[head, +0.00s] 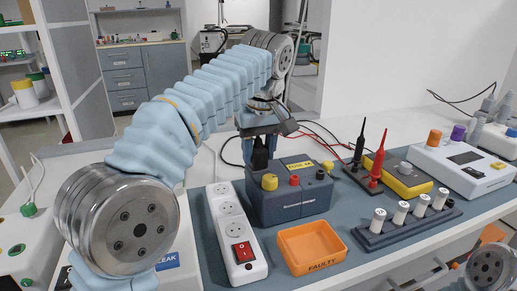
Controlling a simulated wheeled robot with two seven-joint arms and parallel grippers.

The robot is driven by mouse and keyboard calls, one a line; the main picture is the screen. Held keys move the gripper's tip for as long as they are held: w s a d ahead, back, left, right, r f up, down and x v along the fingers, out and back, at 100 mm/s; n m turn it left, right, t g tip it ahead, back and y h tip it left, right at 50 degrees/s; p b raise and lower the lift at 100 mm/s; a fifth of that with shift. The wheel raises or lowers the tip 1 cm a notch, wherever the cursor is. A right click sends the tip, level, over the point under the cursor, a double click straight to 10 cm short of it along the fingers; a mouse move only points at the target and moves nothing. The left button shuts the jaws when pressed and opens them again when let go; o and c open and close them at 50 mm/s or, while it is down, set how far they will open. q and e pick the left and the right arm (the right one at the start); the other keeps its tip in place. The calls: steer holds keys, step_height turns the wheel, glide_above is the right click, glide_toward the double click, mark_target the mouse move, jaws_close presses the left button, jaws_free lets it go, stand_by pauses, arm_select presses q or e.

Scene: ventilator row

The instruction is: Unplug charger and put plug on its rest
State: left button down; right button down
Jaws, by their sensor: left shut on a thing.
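My left gripper (259,137) points down behind the left part of the blue-grey box (293,202) with a yellow knob, and is shut on a black plug (260,155). The plug overlaps the box's top edge in the head view; whether it touches anything is hard to tell. The white power strip (232,233) lies in front and to the left, with a red switch (242,252) and uncovered sockets. No plug sits in its visible sockets. I cannot make out a plug rest. My right gripper is out of view; only part of that arm shows at lower right.
An orange tray (312,249) marked FAULTY lies in front of the box. Red and black probes (366,160), a yellow meter (398,176), a fuse rack (408,220) and a white device (459,165) stand to the right. Cables (318,132) run behind.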

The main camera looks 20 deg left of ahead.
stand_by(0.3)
arm_select(q)
steer(key=c, duration=0.5)
jaws_free()
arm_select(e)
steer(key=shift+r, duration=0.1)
